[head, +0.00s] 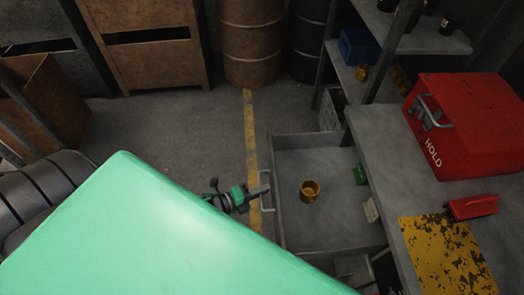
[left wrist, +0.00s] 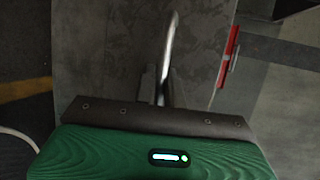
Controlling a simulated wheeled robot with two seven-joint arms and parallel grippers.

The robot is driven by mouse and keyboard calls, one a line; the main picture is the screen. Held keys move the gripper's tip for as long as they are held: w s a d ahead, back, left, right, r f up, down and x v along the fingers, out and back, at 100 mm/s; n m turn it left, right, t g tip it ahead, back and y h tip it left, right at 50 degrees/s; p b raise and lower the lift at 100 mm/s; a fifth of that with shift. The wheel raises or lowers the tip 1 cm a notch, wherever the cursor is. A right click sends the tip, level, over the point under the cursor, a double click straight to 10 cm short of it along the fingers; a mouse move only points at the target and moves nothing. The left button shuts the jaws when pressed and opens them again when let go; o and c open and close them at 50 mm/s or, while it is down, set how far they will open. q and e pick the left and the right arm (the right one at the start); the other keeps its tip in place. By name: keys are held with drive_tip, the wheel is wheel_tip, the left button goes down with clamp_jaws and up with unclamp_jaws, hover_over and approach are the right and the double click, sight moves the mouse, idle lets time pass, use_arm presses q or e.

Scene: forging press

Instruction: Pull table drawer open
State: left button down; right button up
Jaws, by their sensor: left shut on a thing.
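The grey table drawer (head: 325,238) is pulled out from the table, toward the left of the head view, with its inside showing. A bare metal bar handle (head: 296,192) is on its left front. My left gripper (head: 262,191) is shut on the handle. In the left wrist view the handle (left wrist: 170,45) stands between the two fingers (left wrist: 162,85), against the grey drawer front (left wrist: 110,50). Inside the drawer are a brass-coloured cup (head: 309,191), a green item (head: 359,174) and a pale box (head: 371,210). My right gripper does not show.
The table top (head: 375,150) carries a red box marked HOLD (head: 465,125), a small red item (head: 473,207) and a worn yellow plate (head: 447,255). Shelves with a blue bin (head: 358,46) stand behind. Open floor (head: 180,125) lies left of the drawer.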

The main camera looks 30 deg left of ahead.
use_arm(q)
drive_tip(key=c, duration=1.5)
unclamp_jaws()
drive_tip(key=b+v, duration=0.2)
drive_tip(key=v, duration=1.1)
drive_tip(key=shift+s+a+r, duration=0.1)
drive_tip(key=shift+s+a, duration=0.1)
drive_tip(key=shift+s, duration=0.15)
